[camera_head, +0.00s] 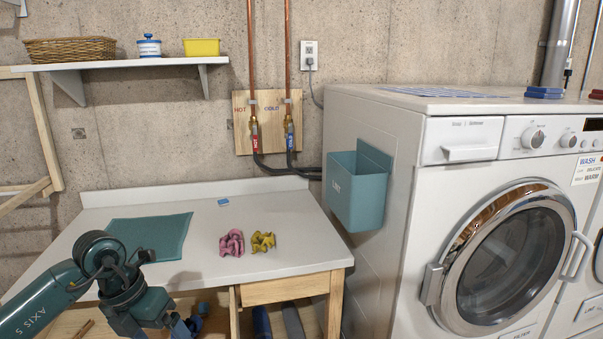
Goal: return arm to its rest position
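My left arm comes in from the lower left. Its wrist is bent down in front of the white worktable's front edge. My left gripper (186,326) is at the bottom of the picture, below the tabletop level. Its fingers are small and partly cut off, so I cannot see whether they are open or shut, or whether they hold anything. My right arm and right gripper are not in view.
The white table (200,255) bears a teal mat (155,233), a pink crumpled item (231,243) and a yellow one (263,242). A teal lint bin (352,192) hangs on the washer (440,180). An open shelf with items lies under the table.

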